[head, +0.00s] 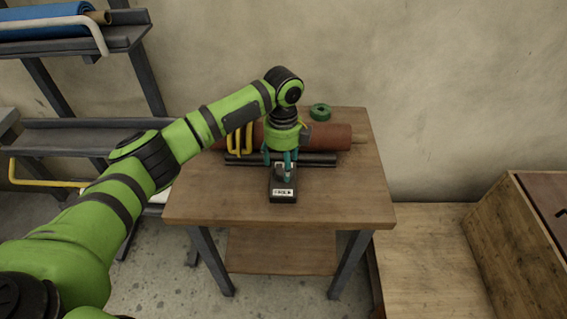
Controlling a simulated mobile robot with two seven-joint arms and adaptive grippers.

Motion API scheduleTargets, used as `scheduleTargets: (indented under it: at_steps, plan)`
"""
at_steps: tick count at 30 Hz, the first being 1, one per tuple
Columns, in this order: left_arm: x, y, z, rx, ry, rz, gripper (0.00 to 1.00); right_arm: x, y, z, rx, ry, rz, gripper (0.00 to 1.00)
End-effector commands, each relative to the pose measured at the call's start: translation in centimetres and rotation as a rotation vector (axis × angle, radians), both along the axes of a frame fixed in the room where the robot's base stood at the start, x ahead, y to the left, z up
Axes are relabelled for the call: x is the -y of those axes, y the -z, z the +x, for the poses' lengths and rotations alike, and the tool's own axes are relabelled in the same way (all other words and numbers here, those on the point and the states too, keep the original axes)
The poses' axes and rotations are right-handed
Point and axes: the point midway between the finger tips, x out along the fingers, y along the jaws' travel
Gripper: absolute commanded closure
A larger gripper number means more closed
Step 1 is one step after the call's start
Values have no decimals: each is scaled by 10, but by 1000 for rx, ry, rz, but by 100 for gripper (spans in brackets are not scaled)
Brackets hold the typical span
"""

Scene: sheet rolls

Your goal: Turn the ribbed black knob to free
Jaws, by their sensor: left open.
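A small black box (290,198) with a pale label on its front face stands on the wooden table (230,205); the label is too small to read surely. The knob (279,175) on its top is dark and partly hidden behind my fingers; its ribs and its setting cannot be made out. My left gripper (281,165) points down over the box from behind, its teal fingers open and apart around or just above the knob. Whether they touch it, I cannot tell. My right gripper is not in view.
A reddish-brown roll (328,137) and a dark bar (318,159) lie behind the box. A green tape ring (320,111) and yellow hooped handles (240,139) are near. A metal rack (75,134) stands left, a wooden crate (500,250) right. The table's front is clear.

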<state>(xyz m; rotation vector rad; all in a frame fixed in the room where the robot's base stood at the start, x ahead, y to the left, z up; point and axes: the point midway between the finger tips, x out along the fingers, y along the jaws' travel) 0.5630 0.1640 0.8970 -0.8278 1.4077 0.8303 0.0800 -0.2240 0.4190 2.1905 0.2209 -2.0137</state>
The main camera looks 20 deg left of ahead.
Motion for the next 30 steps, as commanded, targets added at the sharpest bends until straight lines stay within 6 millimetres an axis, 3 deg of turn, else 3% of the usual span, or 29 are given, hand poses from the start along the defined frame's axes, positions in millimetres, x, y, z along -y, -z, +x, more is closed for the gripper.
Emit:
scheduleTargets:
  at_steps: [6,14,18,19,30]
  plan:
    - [1,18,0,1,1,0,31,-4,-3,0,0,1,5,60]
    - [1,20,0,2,1,-1,31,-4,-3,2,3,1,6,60]
    - [1,20,0,2,0,-1,83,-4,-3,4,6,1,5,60]
    - [1,20,0,2,0,-1,88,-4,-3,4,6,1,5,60]
    - [1,19,0,0,-27,-1,88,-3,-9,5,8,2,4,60]
